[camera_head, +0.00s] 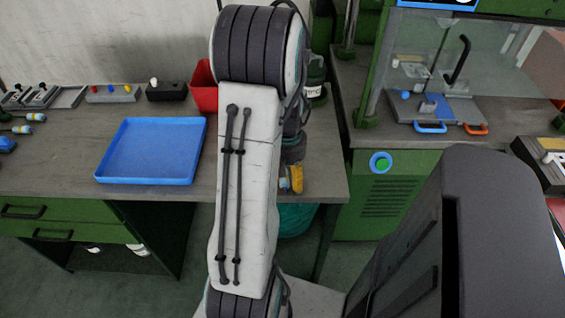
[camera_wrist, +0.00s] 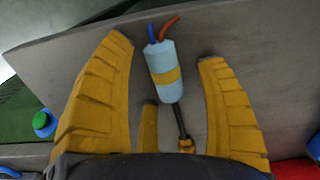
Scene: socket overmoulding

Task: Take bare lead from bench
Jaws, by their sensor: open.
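The bare lead (camera_wrist: 165,72) is a pale blue cylinder with a yellow band, with a blue and an orange wire end at its top and a dark cable at its bottom. In the wrist view it lies on the grey bench between the yellow fingers of my gripper (camera_wrist: 167,50). The gripper is open, with a gap to the lead on both sides. In the head view my gripper (camera_head: 291,179) is at the bench's right end, mostly hidden behind my arm.
A blue tray (camera_head: 150,178) lies on the bench (camera_head: 60,170), left of my arm. Several similar leads (camera_head: 22,129) lie at the far left. A red bin (camera_head: 204,88) stands behind my arm. A green machine with a blue-green button (camera_head: 380,162) stands to the right.

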